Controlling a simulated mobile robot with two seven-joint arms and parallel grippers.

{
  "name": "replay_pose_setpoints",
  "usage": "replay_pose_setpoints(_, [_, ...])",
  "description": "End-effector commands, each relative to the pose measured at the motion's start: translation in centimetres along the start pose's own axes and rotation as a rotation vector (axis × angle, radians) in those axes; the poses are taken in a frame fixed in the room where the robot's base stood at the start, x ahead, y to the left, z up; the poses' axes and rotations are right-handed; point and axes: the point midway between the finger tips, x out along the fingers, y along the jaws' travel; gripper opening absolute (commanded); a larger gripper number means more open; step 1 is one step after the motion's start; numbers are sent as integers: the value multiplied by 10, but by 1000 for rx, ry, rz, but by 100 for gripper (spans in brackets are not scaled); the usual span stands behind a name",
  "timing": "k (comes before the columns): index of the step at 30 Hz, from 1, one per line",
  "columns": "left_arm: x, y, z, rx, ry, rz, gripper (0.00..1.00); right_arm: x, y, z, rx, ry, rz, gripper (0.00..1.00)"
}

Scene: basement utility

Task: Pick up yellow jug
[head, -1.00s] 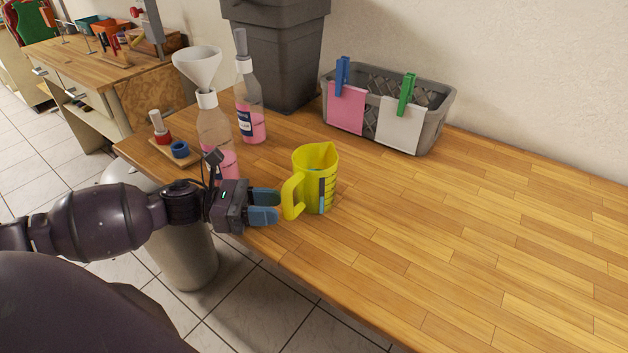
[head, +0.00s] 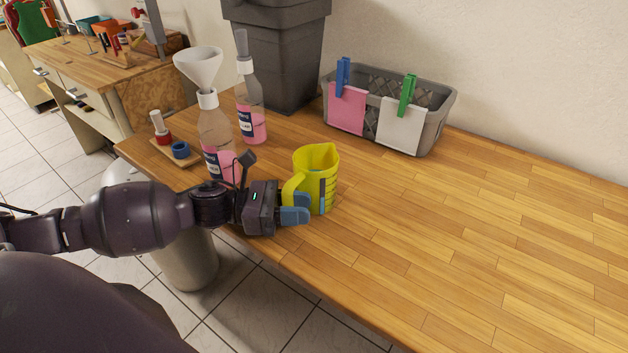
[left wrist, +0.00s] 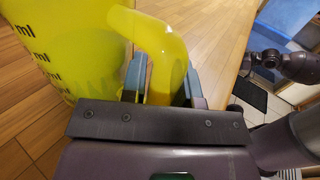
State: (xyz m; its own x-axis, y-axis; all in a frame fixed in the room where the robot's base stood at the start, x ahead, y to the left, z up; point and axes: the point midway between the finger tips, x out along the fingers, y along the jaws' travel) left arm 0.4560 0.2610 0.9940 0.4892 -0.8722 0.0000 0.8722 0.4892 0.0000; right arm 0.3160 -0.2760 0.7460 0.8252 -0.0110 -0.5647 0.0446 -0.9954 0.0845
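The yellow jug (head: 328,172) stands upright on the wooden workbench, its handle towards the left. Dark scale marks show on its side, and it fills the left of the left wrist view (left wrist: 60,65). My left gripper (head: 300,207) is at the handle, low beside the jug. In the left wrist view its two blue fingers stand apart, one on each side of the yellow handle (left wrist: 165,50). They look open around it; firm contact is not visible. A dark arm end at the right of the left wrist view appears to be my right gripper (left wrist: 262,58), small and unclear.
Two bottles of pink liquid stand close behind my left gripper, one bottle with a funnel (head: 215,140), the other bottle (head: 251,112) farther back. A grey basket (head: 437,125) with cloths and a dark bin (head: 275,60) stand at the back. The bench (head: 470,230) is clear on the right.

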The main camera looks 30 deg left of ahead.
Motion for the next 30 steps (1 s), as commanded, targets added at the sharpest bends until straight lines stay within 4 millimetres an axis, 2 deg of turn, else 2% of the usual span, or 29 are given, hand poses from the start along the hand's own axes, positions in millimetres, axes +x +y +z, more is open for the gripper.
replay_pose_setpoints(1, [0, 0, 0, 0, 0, 0, 20, 0, 0, 0, 0, 0, 0, 43])
replay_pose_setpoints(5, [0, 0, 0, 0, 0, 0, 0, 0, 0, 0, 0, -1, 0, 43])
replay_pose_setpoints(16, [0, 0, 1, 2, -1, 0, 0, 0, 0, 0, 1, -1, 0, 43])
replay_pose_setpoints(20, [0, 0, 9, 4, -1, -1, 0, -1, 0, -1, 2, 1, 0, 43])
replay_pose_setpoints(26, [0, 0, 43, 8, -1, -2, 0, -3, 0, -6, 2, 7, 1, 43])
replay_pose_setpoints(30, [0, 0, 79, 10, -1, -2, 0, -5, 1, -8, 3, 9, 2, 43])
